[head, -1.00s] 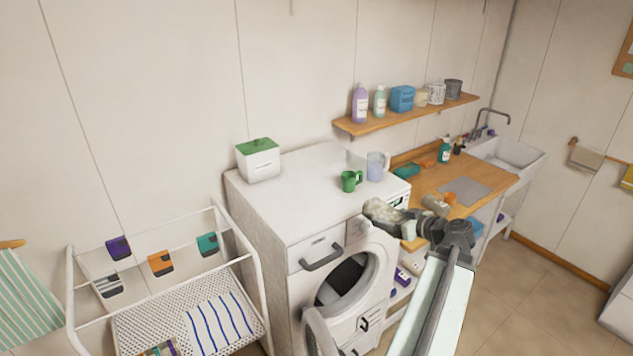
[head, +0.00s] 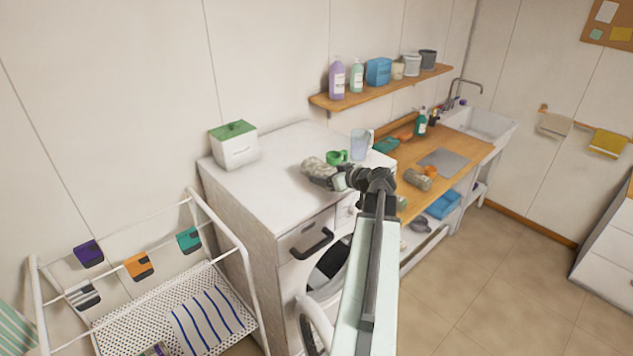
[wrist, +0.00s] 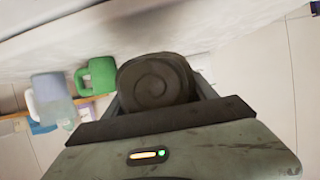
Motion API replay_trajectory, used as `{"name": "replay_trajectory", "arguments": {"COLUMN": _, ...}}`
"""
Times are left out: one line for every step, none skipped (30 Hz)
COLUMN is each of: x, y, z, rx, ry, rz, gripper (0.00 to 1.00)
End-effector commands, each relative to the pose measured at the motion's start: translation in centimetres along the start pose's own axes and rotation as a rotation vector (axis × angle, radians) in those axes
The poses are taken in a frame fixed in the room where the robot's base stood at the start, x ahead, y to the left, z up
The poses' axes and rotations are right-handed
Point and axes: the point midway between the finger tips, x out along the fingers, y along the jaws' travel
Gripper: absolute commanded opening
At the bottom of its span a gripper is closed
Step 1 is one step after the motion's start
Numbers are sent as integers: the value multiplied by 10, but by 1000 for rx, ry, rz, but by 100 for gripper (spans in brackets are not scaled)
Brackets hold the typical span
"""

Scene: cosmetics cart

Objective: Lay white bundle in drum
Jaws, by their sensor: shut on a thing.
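The white bundle (head: 317,170) is a rolled cloth, mottled greyish white in the head view. In the wrist view its dark, shaded spiral end (wrist: 156,80) sits between the jaws. My gripper (head: 342,180) is shut on it, near the front top edge of the washing machine (head: 265,180). I cannot tell whether the bundle is over the top or just in front of it. The drum opening (head: 328,265) is below and partly hidden by my arm. The round door (head: 311,322) stands open at the lower left of the opening.
A green mug (head: 335,157), a clear jug (head: 360,144) and a green-lidded box (head: 234,147) stand on the machine. Another rolled bundle (head: 417,180) lies on the wooden counter (head: 465,151). A drying rack (head: 250,282) stands left. Open floor is at right.

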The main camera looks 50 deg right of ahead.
Motion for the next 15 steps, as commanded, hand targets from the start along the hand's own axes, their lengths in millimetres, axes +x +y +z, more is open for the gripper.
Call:
{"name": "replay_trajectory", "arguments": {"x": 12, "y": 0, "z": -3, "rx": -2, "ry": 0, "rz": -3, "gripper": 16}}
{"name": "replay_trajectory", "arguments": {"x": 16, "y": -1, "z": -4, "rx": -2, "ry": 0, "rz": -1, "gripper": 16}}
{"name": "replay_trajectory", "arguments": {"x": 20, "y": -1, "z": -6, "rx": -1, "ry": 0, "rz": 0, "gripper": 16}}
{"name": "replay_trajectory", "arguments": {"x": 23, "y": -2, "z": -7, "rx": 0, "ry": 0, "rz": 0, "gripper": 16}}
{"name": "replay_trajectory", "arguments": {"x": 24, "y": -2, "z": -7, "rx": 0, "ry": 0, "rz": 0, "gripper": 16}}
{"name": "replay_trajectory", "arguments": {"x": 25, "y": -3, "z": -8, "rx": 0, "ry": 0, "rz": 0, "gripper": 16}}
{"name": "replay_trajectory", "arguments": {"x": 26, "y": -3, "z": -8, "rx": 1, "ry": 1, "rz": 0, "gripper": 16}}
{"name": "replay_trajectory", "arguments": {"x": 25, "y": -3, "z": -8, "rx": 1, "ry": 1, "rz": 1, "gripper": 16}}
{"name": "replay_trajectory", "arguments": {"x": 26, "y": -3, "z": -8, "rx": 1, "ry": 1, "rz": 1, "gripper": 16}}
{"name": "replay_trajectory", "arguments": {"x": 28, "y": -3, "z": -9, "rx": 1, "ry": 1, "rz": 0, "gripper": 16}}
{"name": "replay_trajectory", "arguments": {"x": 30, "y": -3, "z": -9, "rx": 1, "ry": 1, "rz": 0, "gripper": 16}}
{"name": "replay_trajectory", "arguments": {"x": 35, "y": -3, "z": -11, "rx": 0, "ry": 1, "rz": 0, "gripper": 16}}
{"name": "replay_trajectory", "arguments": {"x": 40, "y": -4, "z": -12, "rx": 0, "ry": 1, "rz": 0, "gripper": 16}}
{"name": "replay_trajectory", "arguments": {"x": 43, "y": -4, "z": -2, "rx": 1, "ry": 1, "rz": 2, "gripper": 16}}
{"name": "replay_trajectory", "arguments": {"x": 46, "y": -4, "z": 9, "rx": 1, "ry": 1, "rz": 2, "gripper": 16}}
